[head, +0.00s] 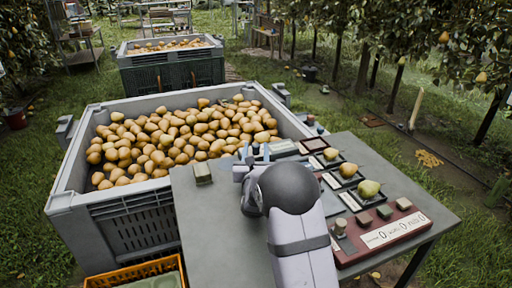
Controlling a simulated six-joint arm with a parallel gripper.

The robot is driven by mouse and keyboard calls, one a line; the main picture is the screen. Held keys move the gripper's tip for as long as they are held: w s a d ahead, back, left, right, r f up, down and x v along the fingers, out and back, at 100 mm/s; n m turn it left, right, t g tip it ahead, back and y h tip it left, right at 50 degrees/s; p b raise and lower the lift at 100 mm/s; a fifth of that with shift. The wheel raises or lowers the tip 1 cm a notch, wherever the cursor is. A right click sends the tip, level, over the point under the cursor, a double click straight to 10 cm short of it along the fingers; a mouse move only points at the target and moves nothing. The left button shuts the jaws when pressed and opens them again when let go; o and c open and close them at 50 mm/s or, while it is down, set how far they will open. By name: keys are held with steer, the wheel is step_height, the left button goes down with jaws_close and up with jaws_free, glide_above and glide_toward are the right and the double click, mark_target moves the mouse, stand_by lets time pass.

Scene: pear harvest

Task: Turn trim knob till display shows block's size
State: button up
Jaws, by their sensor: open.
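My gripper (256,152) is open above the far part of the grey table, its fingers pointing away. A small grey-green block (202,172) sits on the table to its left, apart from it. A red-brown panel (350,258) lies at the table's right front, right of my arm. A small upright knob-like piece (340,226) stands at its left end; I cannot tell surely that it is the trim knob. A white display strip (394,231) on the panel carries small text and large digits that look like zeros. My forearm hides part of the table.
Pears rest on small dark trays (335,181) along the table's right side. Several small blocks (384,211) sit on the panel. A grey bin (68,198) full of pears stands behind and left of the table. The table's left front is clear.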

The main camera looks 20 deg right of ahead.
steer(key=shift+v, duration=2.5)
steer(key=shift+o, duration=0.3)
steer(key=s+d+r+m+g, duration=0.1)
steer(key=d+r+m+g, duration=0.1)
steer(key=d+r+m, duration=0.1)
steer(key=s+d+r+m+g+p, duration=0.1)
steer(key=s+d+r+m+g, duration=0.1)
steer(key=d+m, duration=0.3)
steer(key=s+d+r+m+g+h, duration=0.1)
steer(key=d+r+m, duration=0.3)
steer(key=m, duration=0.4)
steer(key=shift+s+d+m+g+p, duration=0.3)
steer(key=shift+s+d+g+p, duration=0.05)
steer(key=shift+s+d+g, duration=0.2)
step_height(320, 180, down, 2)
steer(key=a+m+y+p, duration=0.1)
steer(key=a+m+y, duration=0.2)
steer(key=m, duration=0.2)
steer(key=m+t+y+p, duration=0.3)
steer(key=m+y+p, duration=0.2)
steer(key=m+p, duration=0.4)
glide_toward(256, 148)
steer(key=w+m+b, duration=0.1)
steer(key=w, duration=0.1)
steer(key=shift+d+x, duration=0.1)
steer(key=shift+x, duration=1.7)
steer(key=shift+d+x, duration=0.15)
steer(key=shift+x, duration=1.65)
